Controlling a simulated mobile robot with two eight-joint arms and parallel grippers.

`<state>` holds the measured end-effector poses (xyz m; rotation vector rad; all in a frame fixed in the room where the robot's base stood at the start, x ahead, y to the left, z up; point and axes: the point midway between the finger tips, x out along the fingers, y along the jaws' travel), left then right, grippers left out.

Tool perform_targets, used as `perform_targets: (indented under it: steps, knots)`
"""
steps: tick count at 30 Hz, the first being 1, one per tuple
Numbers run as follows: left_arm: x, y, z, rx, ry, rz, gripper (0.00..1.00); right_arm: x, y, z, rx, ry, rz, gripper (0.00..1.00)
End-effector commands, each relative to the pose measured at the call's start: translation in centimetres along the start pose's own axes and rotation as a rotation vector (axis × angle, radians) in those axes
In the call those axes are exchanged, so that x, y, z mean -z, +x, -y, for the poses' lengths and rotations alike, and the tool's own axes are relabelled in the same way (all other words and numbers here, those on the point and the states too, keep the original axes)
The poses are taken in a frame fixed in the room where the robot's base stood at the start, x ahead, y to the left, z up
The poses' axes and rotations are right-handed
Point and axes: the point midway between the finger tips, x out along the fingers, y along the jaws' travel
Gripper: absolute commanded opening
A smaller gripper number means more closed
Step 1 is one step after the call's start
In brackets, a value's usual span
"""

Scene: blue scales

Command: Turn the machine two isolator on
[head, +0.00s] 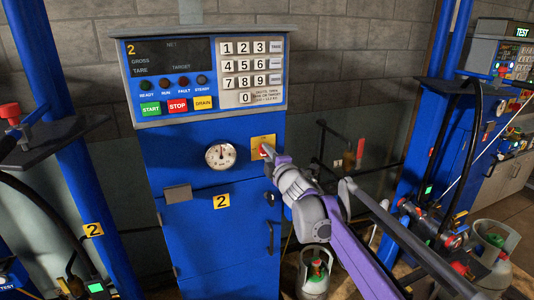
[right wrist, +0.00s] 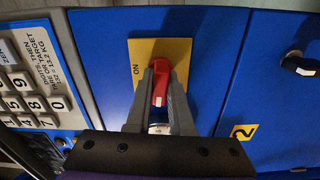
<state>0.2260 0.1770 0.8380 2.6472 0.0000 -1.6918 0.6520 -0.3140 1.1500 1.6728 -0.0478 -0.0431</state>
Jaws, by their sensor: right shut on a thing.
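Machine two (head: 200,222) is a blue cabinet with a yellow "2" label below its panel. Its isolator has a yellow plate (head: 264,141) right of the round gauge; the plate also shows in the right wrist view (right wrist: 182,50). A red handle (right wrist: 160,84) sits on the plate. My right gripper (head: 267,152) is shut on this handle, one finger along each side. In the right wrist view the handle runs up and down the picture, and "ON" is printed on the plate to its left. Part of the plate is hidden behind the fingers. My left gripper is not in view.
A keypad and display panel (head: 205,75) is above the isolator. A dark knob (right wrist: 299,64) is on the cabinet in the right wrist view. A gas cylinder (head: 315,272) stands low beside the cabinet. Another blue machine (head: 420,150) stands at the right.

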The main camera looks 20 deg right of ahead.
Motion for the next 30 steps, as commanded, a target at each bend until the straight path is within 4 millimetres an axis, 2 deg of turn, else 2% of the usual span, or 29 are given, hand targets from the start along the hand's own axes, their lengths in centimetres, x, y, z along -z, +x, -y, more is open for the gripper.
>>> perform_targets:
  steps: [30]
  knots:
    - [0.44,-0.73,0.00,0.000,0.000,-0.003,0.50,-0.15,-0.01,-0.18,0.000,0.927,0.001,0.00]
